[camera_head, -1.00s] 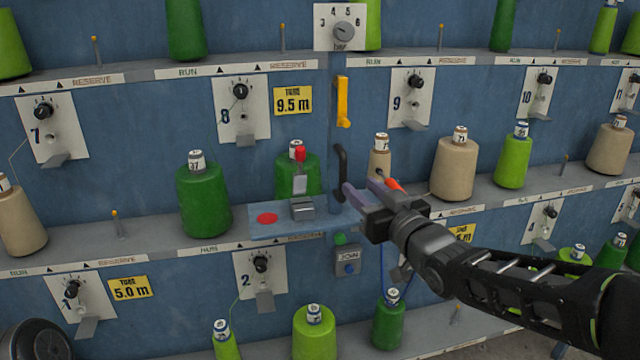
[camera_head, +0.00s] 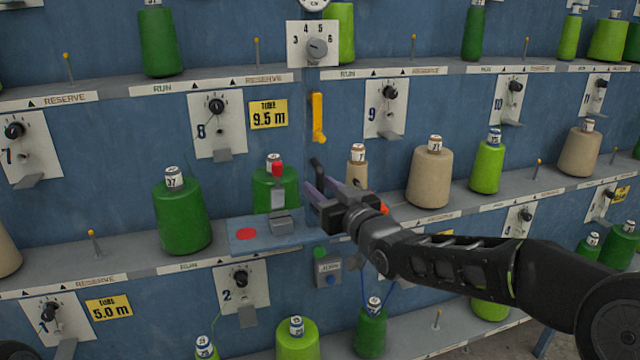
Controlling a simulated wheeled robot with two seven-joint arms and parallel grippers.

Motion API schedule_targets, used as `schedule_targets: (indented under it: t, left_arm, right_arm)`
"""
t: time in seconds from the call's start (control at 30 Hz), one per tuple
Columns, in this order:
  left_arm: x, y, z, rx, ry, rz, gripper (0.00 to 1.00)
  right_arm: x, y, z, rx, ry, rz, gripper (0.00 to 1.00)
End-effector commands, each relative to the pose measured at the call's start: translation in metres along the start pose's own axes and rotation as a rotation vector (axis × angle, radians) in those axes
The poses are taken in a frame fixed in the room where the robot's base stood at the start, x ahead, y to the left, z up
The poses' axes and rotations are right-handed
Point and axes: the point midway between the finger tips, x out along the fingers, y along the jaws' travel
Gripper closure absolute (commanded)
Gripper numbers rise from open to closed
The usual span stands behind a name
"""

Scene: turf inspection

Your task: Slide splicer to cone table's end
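A small device that I take for the splicer, with a grey block (camera_head: 281,222) and a red knob (camera_head: 277,169) on an upright plate, stands on a blue-grey plate (camera_head: 262,239) at the middle shelf. The plate has a red disc (camera_head: 246,234). A black curved handle (camera_head: 317,167) stands just right of it. My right gripper (camera_head: 316,189) has its two purple-grey fingers apart, close to the handle's lower part. I cannot tell whether they touch it. Which part is the cone table is unclear. My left gripper is not in view.
A dark green cone (camera_head: 181,216) stands left of the plate, another (camera_head: 270,190) behind the device. Tan cones (camera_head: 357,172) (camera_head: 430,176) stand right, near my forearm. A yellow handle (camera_head: 317,117) hangs above. A grey box (camera_head: 328,268) with buttons is below.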

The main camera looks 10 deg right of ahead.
Motion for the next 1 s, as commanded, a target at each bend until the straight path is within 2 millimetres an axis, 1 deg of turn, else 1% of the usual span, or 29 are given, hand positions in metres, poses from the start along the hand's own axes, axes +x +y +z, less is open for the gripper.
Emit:
schedule_targets:
  t: [0.03, 0.1, 0.37, 0.83, 1.0]
  left_arm:
    - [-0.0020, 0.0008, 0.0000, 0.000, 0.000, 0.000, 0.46]
    - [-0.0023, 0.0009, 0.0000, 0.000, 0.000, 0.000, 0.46]
    - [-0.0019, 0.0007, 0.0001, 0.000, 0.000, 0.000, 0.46]
    - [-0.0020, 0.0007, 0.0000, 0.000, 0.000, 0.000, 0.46]
    - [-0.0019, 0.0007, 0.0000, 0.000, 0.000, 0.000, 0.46]
  right_arm:
    - [0.0047, -0.0006, -0.0008, 0.001, 0.000, -0.001, 0.62]
    - [0.0081, -0.0006, 0.0000, 0.002, -0.001, -0.001, 0.62]
    - [0.0091, -0.0002, 0.0004, 0.001, 0.000, 0.000, 0.62]
    - [0.0088, -0.0001, 0.0004, 0.001, 0.000, 0.000, 1.00]
    - [0.0088, -0.0001, 0.0004, 0.001, -0.001, 0.000, 1.00]
